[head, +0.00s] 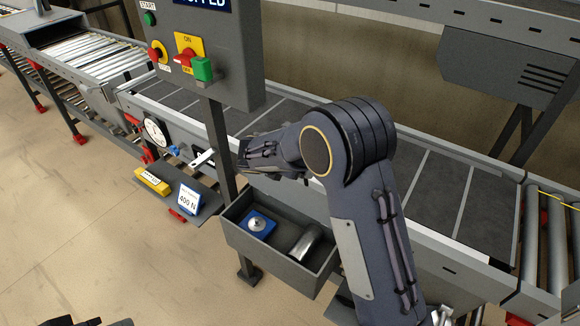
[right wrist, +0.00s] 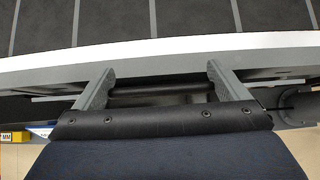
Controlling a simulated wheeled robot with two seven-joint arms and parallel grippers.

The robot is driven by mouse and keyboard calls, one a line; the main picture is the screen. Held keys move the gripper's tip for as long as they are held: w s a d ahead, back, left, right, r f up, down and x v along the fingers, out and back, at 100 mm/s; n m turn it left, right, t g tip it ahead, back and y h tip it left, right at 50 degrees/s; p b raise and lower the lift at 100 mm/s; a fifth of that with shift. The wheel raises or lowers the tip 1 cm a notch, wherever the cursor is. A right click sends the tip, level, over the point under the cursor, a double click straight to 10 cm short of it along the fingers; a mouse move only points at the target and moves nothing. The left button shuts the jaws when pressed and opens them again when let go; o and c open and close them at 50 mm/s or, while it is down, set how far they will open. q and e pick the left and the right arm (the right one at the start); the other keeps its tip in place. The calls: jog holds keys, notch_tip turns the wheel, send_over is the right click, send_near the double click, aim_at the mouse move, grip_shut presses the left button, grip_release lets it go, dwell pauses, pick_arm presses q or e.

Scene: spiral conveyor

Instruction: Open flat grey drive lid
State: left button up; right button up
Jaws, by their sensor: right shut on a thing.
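My right arm reaches across the head view, and its gripper (head: 243,158) is at the side of the conveyor, beside the dark post. In the right wrist view the two grey fingers (right wrist: 163,84) stand wide apart, with a dark bar (right wrist: 160,92) running between them just below the conveyor's pale edge. The gripper is shut on this bar, which looks like a handle. I cannot make out the flat grey drive lid itself; the gripper and arm cover that stretch of the conveyor's side. Dark parts at the bottom left edge of the head view may be my left gripper, mostly cut off.
A grey open bin (head: 235,240) holding a blue block (head: 262,222) and a metal cylinder (head: 304,243) is below my right forearm. A control box (head: 220,50) stands on the post. A shelf with a yellow gauge (head: 152,181) and a "400 N" card (head: 188,200) is to the left.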

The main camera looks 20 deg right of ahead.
jog(key=shift+d, duration=0.1)
jog(key=o, duration=1)
jog(key=shift+f, duration=0.15)
jog(key=shift+o, duration=0.2)
jog(key=b+v, duration=0.1)
jog(key=v, duration=0.6)
jog(key=shift+r, duration=0.3)
jog(key=shift+s, duration=0.15)
jog(key=s+d+r+m+g+y, duration=0.1)
jog(key=s+d+m+y, duration=0.25)
jog(key=s+m, duration=0.3)
jog(key=s+d+r+m+g+y, duration=0.1)
jog(key=s+d+m+g+y, duration=0.1)
jog(key=s+d+m, duration=0.45)
jog(key=s+a+m+t+y, duration=0.1)
jog(key=s+a+m+y, duration=0.1)
jog(key=s+m, duration=0.5)
jog(key=s+a+r+m+t+y, duration=0.1)
jog(key=s+a+m+t+y, duration=0.1)
jog(key=s+m, duration=0.5)
jog(key=s+a+y, duration=0.1)
jog(key=s+a, duration=0.1)
jog(key=s, duration=0.3)
jog(key=shift+s, duration=0.35)
